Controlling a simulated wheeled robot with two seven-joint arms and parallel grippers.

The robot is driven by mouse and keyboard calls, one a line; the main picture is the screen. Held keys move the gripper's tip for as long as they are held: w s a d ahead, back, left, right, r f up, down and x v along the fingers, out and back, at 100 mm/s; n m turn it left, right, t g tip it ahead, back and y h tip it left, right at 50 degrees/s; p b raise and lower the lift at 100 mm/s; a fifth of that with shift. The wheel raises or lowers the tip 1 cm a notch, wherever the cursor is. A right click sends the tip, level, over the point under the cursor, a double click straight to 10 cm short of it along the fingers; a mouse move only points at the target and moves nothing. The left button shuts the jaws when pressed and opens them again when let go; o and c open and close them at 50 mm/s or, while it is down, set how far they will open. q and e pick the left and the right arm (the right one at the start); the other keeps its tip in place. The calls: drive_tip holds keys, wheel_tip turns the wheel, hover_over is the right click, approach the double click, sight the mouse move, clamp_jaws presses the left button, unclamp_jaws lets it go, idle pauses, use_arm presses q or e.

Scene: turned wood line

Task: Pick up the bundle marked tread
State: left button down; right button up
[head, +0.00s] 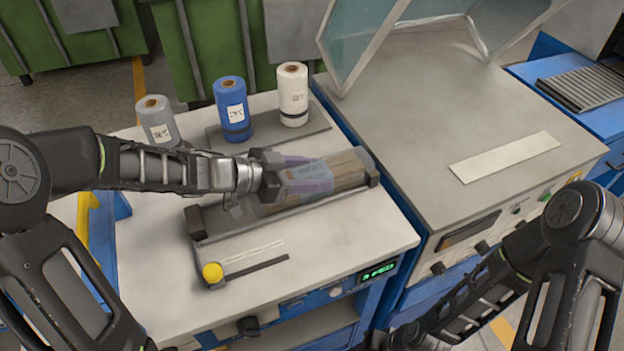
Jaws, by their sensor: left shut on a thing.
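A bundle (342,171) of brown wood pieces in clear wrap lies along the grey bed on the white-topped bench. I cannot tell whether the bundle is lifted off the bed. My right gripper (415,338) is low at the bottom edge, partly cut off, away from the bundle; its jaws are unclear.
Grey (158,124), blue (232,112) and white (293,96) rolls stand behind the bundle. A yellow-knobbed arm (213,273) lies in front. A grey-topped machine (420,110) with a raised clear hood (375,35) and a pale strip (505,157) stands to the right.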

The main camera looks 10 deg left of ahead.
sight(313, 173)
use_arm(q)
wheel_tip(313, 173, up, 10)
drive_tip(key=p, duration=0.3)
drive_tip(key=shift+f, duration=0.2)
drive_tip(key=shift+r, duration=0.3)
drive_tip(key=shift+d, duration=0.1)
